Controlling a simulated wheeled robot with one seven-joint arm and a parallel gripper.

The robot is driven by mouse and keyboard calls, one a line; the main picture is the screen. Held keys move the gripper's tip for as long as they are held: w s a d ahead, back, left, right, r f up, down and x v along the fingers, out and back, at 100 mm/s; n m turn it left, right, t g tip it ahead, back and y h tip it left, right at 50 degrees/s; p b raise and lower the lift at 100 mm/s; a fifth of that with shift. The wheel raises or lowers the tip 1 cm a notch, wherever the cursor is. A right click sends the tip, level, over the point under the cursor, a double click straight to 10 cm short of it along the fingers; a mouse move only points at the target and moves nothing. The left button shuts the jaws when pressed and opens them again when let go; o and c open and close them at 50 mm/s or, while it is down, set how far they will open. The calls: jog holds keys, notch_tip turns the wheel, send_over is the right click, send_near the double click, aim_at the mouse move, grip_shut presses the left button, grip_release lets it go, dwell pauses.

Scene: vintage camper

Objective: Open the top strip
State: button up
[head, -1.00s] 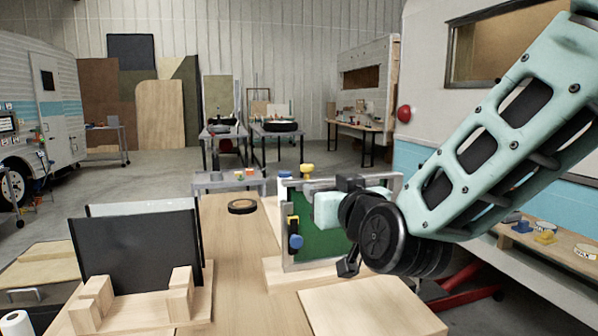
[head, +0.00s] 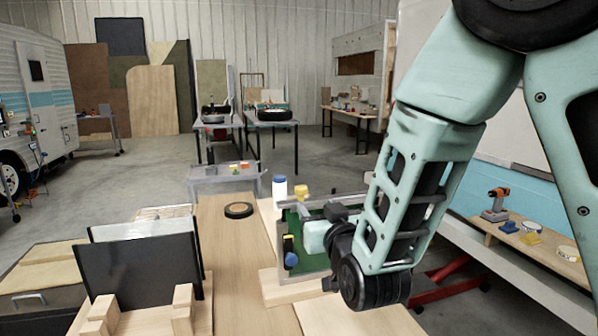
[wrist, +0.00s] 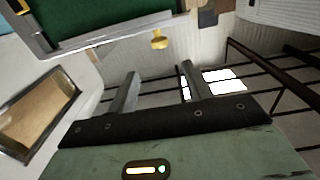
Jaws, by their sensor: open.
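An upright panel (head: 318,263) with a green face and grey metal frame stands in a wooden base on the bench. Its grey top strip (head: 303,205) runs along the upper edge, partly hidden by my arm. A yellow knob (head: 301,191) shows at that edge. A blue knob (head: 291,259) is on the left side. My gripper (wrist: 159,72) is open, with nothing between its fingers. In the wrist view the strip (wrist: 110,40) and yellow knob (wrist: 158,40) lie beyond the fingertips, apart from them. In the head view the hand overlaps the panel; its fingertips are hidden.
A dark panel (head: 140,270) stands in wooden holders at the left of the bench. A black ring (head: 238,210) and a white bottle with a blue cap (head: 280,192) are behind. A side shelf (head: 540,250) at the right holds a drill (head: 496,203) and tape rolls.

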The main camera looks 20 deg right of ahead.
jog(key=shift+r+p, duration=0.25)
jog(key=shift+p, duration=0.3)
jog(key=w+p, duration=0.3)
jog(key=w, duration=1.1)
jog(key=shift+w+f, duration=0.3)
jog(key=shift+w, duration=0.05)
grip_shut()
jog(key=shift+r, duration=0.1)
